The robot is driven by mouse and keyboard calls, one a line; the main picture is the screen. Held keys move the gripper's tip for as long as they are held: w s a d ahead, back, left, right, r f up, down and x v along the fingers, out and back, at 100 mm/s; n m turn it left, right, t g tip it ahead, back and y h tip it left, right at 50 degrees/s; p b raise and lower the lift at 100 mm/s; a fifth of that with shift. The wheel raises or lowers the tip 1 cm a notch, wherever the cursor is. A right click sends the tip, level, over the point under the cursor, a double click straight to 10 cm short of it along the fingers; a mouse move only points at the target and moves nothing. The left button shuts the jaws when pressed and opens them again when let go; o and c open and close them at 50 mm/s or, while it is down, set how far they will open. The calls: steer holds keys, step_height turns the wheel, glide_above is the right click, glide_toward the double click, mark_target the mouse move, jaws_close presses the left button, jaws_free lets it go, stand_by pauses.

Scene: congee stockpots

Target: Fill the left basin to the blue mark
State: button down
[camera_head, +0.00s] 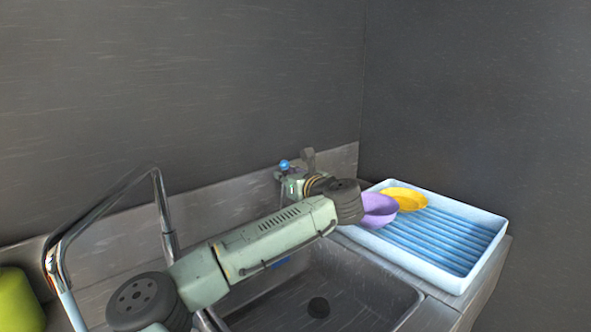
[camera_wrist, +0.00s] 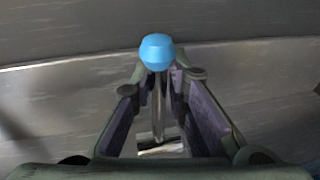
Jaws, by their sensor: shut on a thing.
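My gripper (camera_head: 291,183) is at the back wall of the sink, shut on the handle of a tap with a blue knob (camera_head: 284,164). In the wrist view the blue knob (camera_wrist: 157,52) stands just beyond the fingertips (camera_wrist: 156,80), and its metal stem runs down between the fingers. A steel basin (camera_head: 375,290) lies below my arm, with a dark drain (camera_head: 318,307) at its bottom. No water shows in it. I cannot tell whether this is the left basin.
A chrome spout (camera_head: 110,197) arches at the left; its outlet is not clearly visible. A white-blue drainboard (camera_head: 482,250) at the right holds a purple dish (camera_head: 378,209) and a yellow dish (camera_head: 405,198). A green container (camera_head: 17,300) stands at the left edge. Dark walls close the back.

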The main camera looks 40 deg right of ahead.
steer(key=shift+w+r+g+p, duration=0.3)
steer(key=shift+w+p, duration=0.15)
steer(key=shift+w, duration=0.1)
steer(key=shift+w+a+f, duration=0.15)
steer(key=shift+a+f, duration=0.05)
steer(key=shift+a, duration=0.05)
steer(key=c, duration=1.6)
jaws_free()
steer(key=shift+g, duration=0.3)
steer(key=shift+s, duration=0.2)
steer(key=v, duration=1.1)
steer(key=shift+s, duration=0.35)
